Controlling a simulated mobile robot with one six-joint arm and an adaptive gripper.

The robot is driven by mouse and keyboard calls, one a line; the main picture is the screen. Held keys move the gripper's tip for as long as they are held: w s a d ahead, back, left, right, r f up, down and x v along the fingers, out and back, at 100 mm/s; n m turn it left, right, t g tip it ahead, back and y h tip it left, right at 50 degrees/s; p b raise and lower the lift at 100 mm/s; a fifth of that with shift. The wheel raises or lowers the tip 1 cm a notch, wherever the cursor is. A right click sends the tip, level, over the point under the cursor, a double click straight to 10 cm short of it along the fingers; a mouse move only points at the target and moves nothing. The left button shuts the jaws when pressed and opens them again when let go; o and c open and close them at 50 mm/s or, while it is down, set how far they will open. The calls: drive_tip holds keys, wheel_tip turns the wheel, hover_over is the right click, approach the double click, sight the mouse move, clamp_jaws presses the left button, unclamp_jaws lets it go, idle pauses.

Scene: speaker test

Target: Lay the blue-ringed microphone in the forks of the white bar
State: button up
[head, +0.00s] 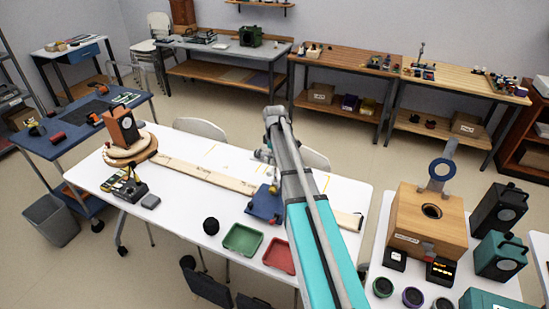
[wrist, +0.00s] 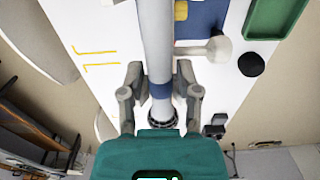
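The blue-ringed microphone (wrist: 160,55) is a long pale grey tube with a dark blue band and a dark end nearest my palm. In the wrist view my gripper (wrist: 162,80) has a finger on each side of it, close against it by the band; the far end runs out of the picture. A pale piece with a wide round end (wrist: 217,48) juts out beside the microphone, above the white table; I cannot tell whether it belongs to the forked white bar. In the head view my arm hides most of the gripper and the bar.
A blue base (head: 263,206) stands on the white table (head: 178,188) under my wrist. A wooden strip (head: 205,172) crosses behind. A wooden box (head: 428,222) and speakers stand right.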

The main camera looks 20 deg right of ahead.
drive_tip(key=shift+o, duration=0.9)
drive_tip(key=shift+r, duration=0.1)
